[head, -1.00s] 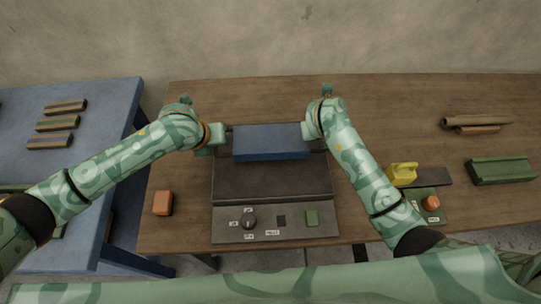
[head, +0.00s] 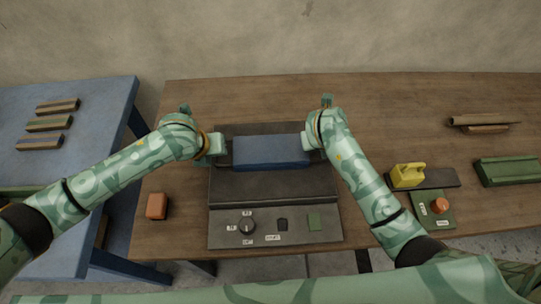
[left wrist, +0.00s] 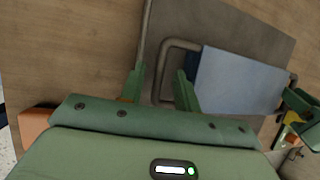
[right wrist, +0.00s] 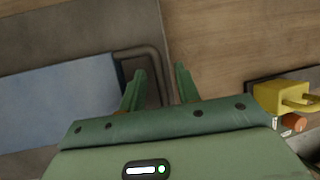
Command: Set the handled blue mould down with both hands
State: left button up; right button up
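The blue mould (head: 270,152) is a long block lying level over the dark plate (head: 272,186) of a bench machine; it appears to rest there. In the left wrist view, the mould (left wrist: 240,80) has a grey bar handle (left wrist: 180,43) at its end. My left gripper (left wrist: 160,85) is open, with fingers apart on either side of the handle bar. In the right wrist view, the mould (right wrist: 65,100) has a similar handle (right wrist: 135,50). My right gripper (right wrist: 160,85) is open, its fingers apart around that handle's outer bar. The mould's underside is hidden.
The machine's front panel (head: 275,229) has a knob and a green square. An orange block (head: 157,206) lies left of it. A yellow handled object (head: 407,175), a green control box (head: 432,210) and a green trough (head: 508,171) lie right. A blue table (head: 70,190) stands left.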

jog(key=shift+s+r, duration=0.1)
jog(key=shift+r, duration=0.1)
pick_arm(q)
jog(key=v, duration=1.1)
jog(key=shift+r, duration=0.2)
pick_arm(e)
jog(key=v, duration=1.1)
jog(key=shift+r, duration=0.25)
pick_arm(q)
jog(key=shift+s+a, duration=0.1)
jog(key=shift+s, duration=0.05)
pick_arm(e)
jog(key=shift+s+a, duration=0.15)
jog(key=shift+s, duration=0.05)
